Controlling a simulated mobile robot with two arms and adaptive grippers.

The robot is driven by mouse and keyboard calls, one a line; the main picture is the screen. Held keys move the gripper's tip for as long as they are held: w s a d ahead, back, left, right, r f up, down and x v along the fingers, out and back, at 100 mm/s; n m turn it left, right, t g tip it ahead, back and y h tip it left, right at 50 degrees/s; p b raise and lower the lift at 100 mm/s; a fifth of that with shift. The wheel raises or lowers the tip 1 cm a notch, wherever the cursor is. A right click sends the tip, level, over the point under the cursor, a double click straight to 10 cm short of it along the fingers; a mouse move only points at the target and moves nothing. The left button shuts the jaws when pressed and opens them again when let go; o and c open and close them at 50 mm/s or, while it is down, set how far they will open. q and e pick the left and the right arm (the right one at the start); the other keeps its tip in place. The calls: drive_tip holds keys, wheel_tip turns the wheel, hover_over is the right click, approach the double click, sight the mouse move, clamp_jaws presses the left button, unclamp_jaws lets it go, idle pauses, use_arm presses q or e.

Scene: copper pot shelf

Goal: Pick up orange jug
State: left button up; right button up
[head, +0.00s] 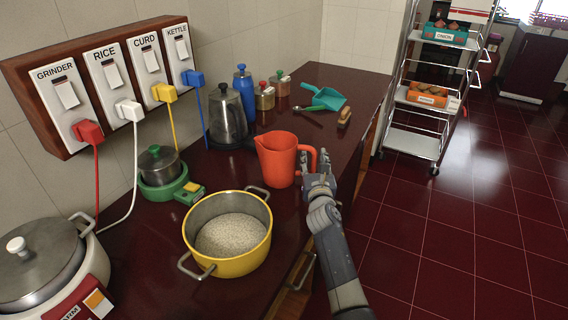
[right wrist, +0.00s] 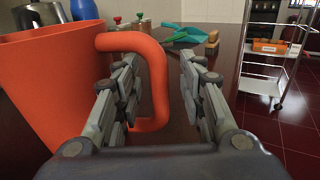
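The orange jug (head: 277,160) stands upright on the dark red counter (head: 335,85), its handle on the right side toward my right gripper. My right gripper (head: 308,165) is at the handle. In the right wrist view the jug's body (right wrist: 55,95) fills the left, and the handle (right wrist: 158,75) curves down beside and behind the left finger. The right gripper's fingers (right wrist: 165,85) are spread apart, with a gap between them. Whether the left finger touches the handle I cannot tell. My left gripper is not in view.
A yellow pot of grains (head: 228,235) stands in front of the jug, and a steel kettle (head: 227,115) behind it to the left. A teal dustpan (head: 322,97) and small brush (head: 344,117) lie farther back. A wheeled rack (head: 415,142) stands beyond the counter's right edge.

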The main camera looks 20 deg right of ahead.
clamp_jaws()
drive_tip(key=shift+r, duration=0.1)
